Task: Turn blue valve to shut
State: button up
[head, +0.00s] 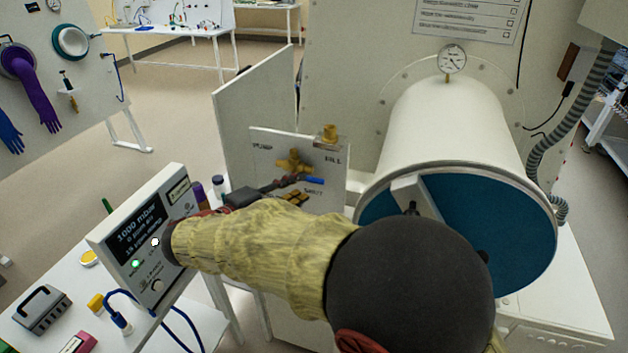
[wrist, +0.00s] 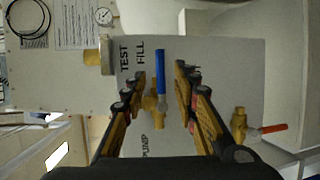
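The blue valve has a brass body (head: 294,160) on a white panel and a blue lever (head: 314,180) pointing right, between the FILL and SHUT labels. In the wrist view, which is turned sideways, the blue lever (wrist: 161,72) points up the picture from the brass body (wrist: 153,104). My gripper (head: 290,194) is in front of the panel, close to the valve. In the wrist view its fingers (wrist: 160,78) are spread, one on each side of the lever, with gaps showing. Whether the fingertips reach to the lever's depth is unclear. My arm hides the lower panel in the head view.
A second brass valve with a red lever (wrist: 272,129) is beside the right finger. A brass fitting (head: 330,134) tops the panel (head: 270,143). A white cylinder (head: 450,125) stands right. A display box (head: 145,235) stands left, close to my forearm.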

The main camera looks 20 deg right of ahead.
aim_at(314, 180)
jog(key=x, duration=0.6)
jog(key=shift+w+d+f+b, duration=0.15)
jog(key=shift+d+b, duration=0.15)
jog(key=shift+c, duration=0.8)
grip_shut()
